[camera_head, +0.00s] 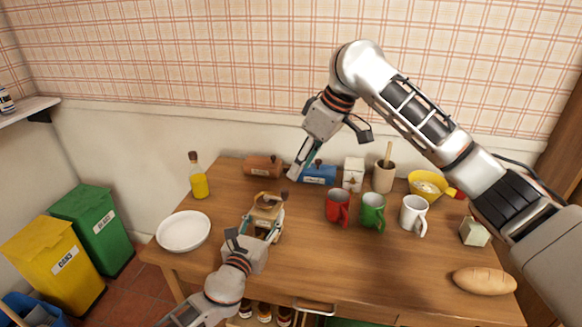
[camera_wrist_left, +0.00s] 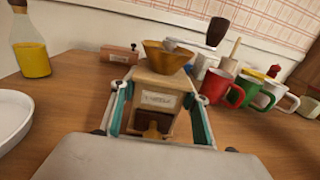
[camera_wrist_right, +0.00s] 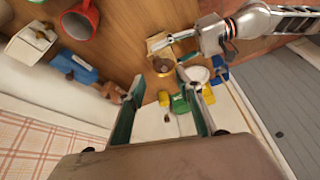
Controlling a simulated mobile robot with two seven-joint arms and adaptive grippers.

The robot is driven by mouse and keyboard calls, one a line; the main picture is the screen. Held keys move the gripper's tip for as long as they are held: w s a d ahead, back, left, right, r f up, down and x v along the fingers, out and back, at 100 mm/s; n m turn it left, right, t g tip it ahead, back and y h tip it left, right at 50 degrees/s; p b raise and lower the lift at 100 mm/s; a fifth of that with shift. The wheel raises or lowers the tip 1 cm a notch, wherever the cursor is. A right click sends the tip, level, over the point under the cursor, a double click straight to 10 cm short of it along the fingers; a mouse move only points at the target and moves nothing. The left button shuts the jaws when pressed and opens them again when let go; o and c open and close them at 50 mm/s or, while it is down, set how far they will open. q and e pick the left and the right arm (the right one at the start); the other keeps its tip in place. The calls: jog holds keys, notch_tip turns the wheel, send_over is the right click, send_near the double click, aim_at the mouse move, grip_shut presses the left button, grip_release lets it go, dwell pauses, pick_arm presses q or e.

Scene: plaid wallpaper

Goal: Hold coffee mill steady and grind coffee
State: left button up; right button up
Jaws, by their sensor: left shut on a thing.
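The wooden coffee mill (camera_head: 269,208) stands on the table in front of my left arm. In the left wrist view the mill (camera_wrist_left: 155,82) has a brass bowl, a front drawer and a crank with a dark knob (camera_wrist_left: 217,31) to the right. My left gripper (camera_head: 262,231) is shut on the mill's body, one finger on each side. My right gripper (camera_head: 294,174) is above the table, behind and to the right of the mill, tilted down. The right wrist view shows its fingers (camera_wrist_right: 164,82) apart with nothing between them. The mill (camera_wrist_right: 160,56) shows beyond them.
Red (camera_head: 337,207), green (camera_head: 372,212) and white (camera_head: 412,213) mugs stand right of the mill. An oil bottle (camera_head: 199,181) and white plate (camera_head: 183,231) are left. Bread (camera_head: 484,281) lies front right. The table's front middle is clear.

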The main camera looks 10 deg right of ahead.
aim_at(285, 190)
jog(key=m, duration=0.2)
jog(key=s+a+r+m+t+h, duration=0.1)
jog(key=m, duration=0.1)
jog(key=a+m+h, duration=0.1)
jog(key=m, duration=0.1)
jog(key=shift+s+r+t, duration=0.3)
jog(key=shift+r+t, duration=0.05)
jog(key=shift+t, duration=0.05)
jog(key=x, duration=1.1)
jog(key=shift+w+d+f, duration=0.1)
jog(key=shift+w+f, duration=0.05)
jog(key=shift+f, duration=0.25)
grip_shut()
